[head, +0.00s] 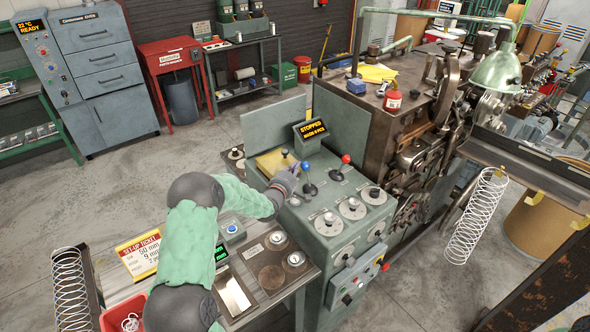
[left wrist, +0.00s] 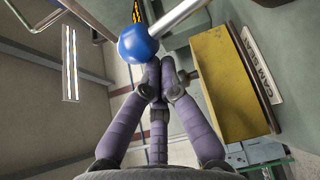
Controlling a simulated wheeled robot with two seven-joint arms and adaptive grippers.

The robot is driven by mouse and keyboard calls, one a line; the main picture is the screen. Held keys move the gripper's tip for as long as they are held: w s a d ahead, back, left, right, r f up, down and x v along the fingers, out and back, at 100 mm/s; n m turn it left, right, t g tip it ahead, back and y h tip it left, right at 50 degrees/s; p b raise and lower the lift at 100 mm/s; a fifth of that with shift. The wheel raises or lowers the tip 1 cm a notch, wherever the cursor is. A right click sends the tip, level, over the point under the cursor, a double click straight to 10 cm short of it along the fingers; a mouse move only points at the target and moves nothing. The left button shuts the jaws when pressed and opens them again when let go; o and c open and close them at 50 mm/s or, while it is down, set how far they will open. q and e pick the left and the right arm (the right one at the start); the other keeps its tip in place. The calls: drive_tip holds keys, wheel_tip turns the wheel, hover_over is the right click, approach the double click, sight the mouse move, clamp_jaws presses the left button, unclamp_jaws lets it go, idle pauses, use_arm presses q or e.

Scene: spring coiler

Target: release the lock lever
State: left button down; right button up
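Two levers stand on the green console (head: 330,225): one with a blue knob (head: 306,166) and one with a red knob (head: 346,159). I cannot tell from a label which is the lock lever. My left gripper (head: 289,180) is just left of the blue-knobbed lever. In the left wrist view the blue knob (left wrist: 138,45) lies just beyond the fingertips (left wrist: 158,80), slightly left, its rod running to the upper right. The fingers are drawn together with nothing visible between them; whether they touch the knob is unclear. My right gripper is not in view.
A yellow block (left wrist: 232,85) beside a partly readable "CAM" label is right of the fingers. A display (head: 311,130) reads "STOPPED". Dials (head: 328,223) line the console front. A hanging spring (head: 477,215) is at the right. Open floor lies at the left.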

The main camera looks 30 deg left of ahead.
sight(306, 166)
use_arm(q)
drive_tip(key=shift+d, duration=0.1)
drive_tip(key=shift+s+d+r+m+t+b, duration=0.25)
drive_tip(key=shift+m+b, duration=0.25)
drive_tip(key=shift+b, duration=0.7)
drive_tip(key=d+m+b, duration=0.1)
drive_tip(key=b, duration=0.1)
drive_tip(key=d+m+t+b, duration=0.1)
drive_tip(key=b, duration=0.2)
drive_tip(key=s+d+m+t+b, duration=0.1)
drive_tip(key=m+b, duration=0.1)
drive_tip(key=b, duration=0.1)
drive_tip(key=shift+s+d+r, duration=0.1)
drive_tip(key=shift+d+r, duration=0.1)
drive_tip(key=shift+r, duration=0.05)
drive_tip(key=shift+s+d+r+b, duration=0.1)
drive_tip(key=shift+s+d+b, duration=0.1)
drive_tip(key=shift+d+b, duration=0.35)
drive_tip(key=shift+s+d+r+b, duration=0.1)
drive_tip(key=shift+s+d+b, duration=0.1)
drive_tip(key=shift+d+b, duration=0.35)
drive_tip(key=shift+a+r, duration=0.1)
